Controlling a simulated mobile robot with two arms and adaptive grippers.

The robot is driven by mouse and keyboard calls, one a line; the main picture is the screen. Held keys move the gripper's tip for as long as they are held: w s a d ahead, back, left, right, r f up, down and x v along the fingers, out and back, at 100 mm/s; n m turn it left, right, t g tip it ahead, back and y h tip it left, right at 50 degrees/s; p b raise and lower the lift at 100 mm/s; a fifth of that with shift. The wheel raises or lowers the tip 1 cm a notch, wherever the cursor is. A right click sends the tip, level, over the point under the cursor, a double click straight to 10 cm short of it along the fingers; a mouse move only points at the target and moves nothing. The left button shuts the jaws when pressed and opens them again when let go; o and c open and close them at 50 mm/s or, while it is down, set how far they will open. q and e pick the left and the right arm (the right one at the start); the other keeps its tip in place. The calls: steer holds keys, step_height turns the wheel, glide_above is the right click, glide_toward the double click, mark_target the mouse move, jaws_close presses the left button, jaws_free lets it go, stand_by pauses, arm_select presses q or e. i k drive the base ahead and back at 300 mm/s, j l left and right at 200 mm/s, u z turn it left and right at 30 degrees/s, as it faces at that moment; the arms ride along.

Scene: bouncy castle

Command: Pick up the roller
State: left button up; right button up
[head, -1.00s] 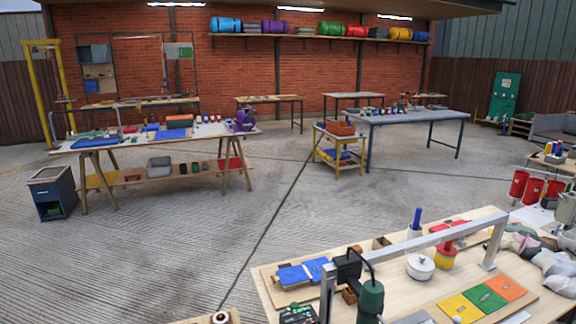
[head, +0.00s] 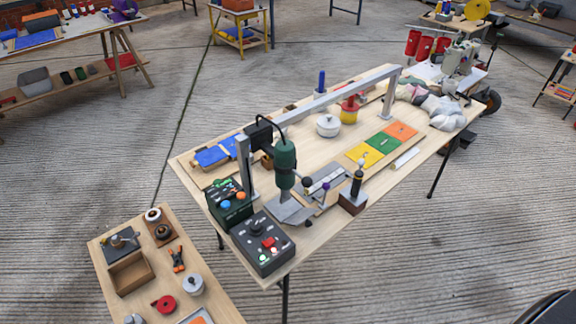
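A small upright tool with a black handle and a brass-coloured collar (head: 357,180) stands on a dark brown block (head: 352,202) near the front edge of the light wooden worktable (head: 330,222). It may be the roller, but it is too small to be sure. A pale cylinder (head: 407,159) lies farther right on the same table, beside the coloured patches. Neither of my grippers shows in the head view.
A grey metal frame (head: 335,95) spans the worktable, with a green hot-air tool (head: 285,163) at its left. Black control boxes (head: 262,244) stand at the near-left corner. A low bench (head: 190,262) with small tools stands in front left. Open concrete floor lies right.

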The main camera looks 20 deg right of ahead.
mark_target(352, 192)
steer(key=z, duration=1.15)
steer(key=l+u, duration=0.15)
